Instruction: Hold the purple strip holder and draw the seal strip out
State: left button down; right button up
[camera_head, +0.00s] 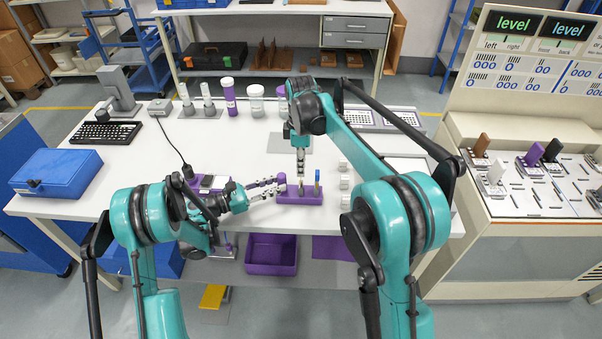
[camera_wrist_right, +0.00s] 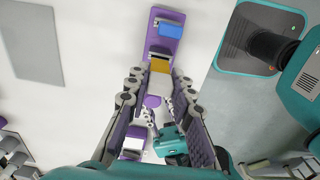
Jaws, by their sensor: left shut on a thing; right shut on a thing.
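The purple strip holder (camera_head: 299,198) sits on the white table near its front edge. It also shows in the right wrist view (camera_wrist_right: 153,46). My left gripper (camera_head: 279,188) reaches in from the left and is shut on the holder's left end. My right gripper (camera_head: 300,180) points down from above and is shut on a seal strip (camera_wrist_right: 158,84) at the holder's middle; the strip looks pale with an orange part beyond it. Whether its lower end is still in the holder is hard to tell.
Small white blocks (camera_head: 344,182) stand right of the holder. A purple bin (camera_head: 271,255) is below the table's front edge. A blue case (camera_head: 56,172) and a black keyboard (camera_head: 104,133) lie at left. Bottles (camera_head: 229,97) stand at the back. The table's middle left is clear.

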notch_tip(320, 180, up, 6)
pick_arm(q)
jog(key=c, duration=1.2)
grip_release()
jog(key=v, duration=1.1)
jog(key=shift+s+a, duration=0.15)
jog(key=shift+a, duration=0.35)
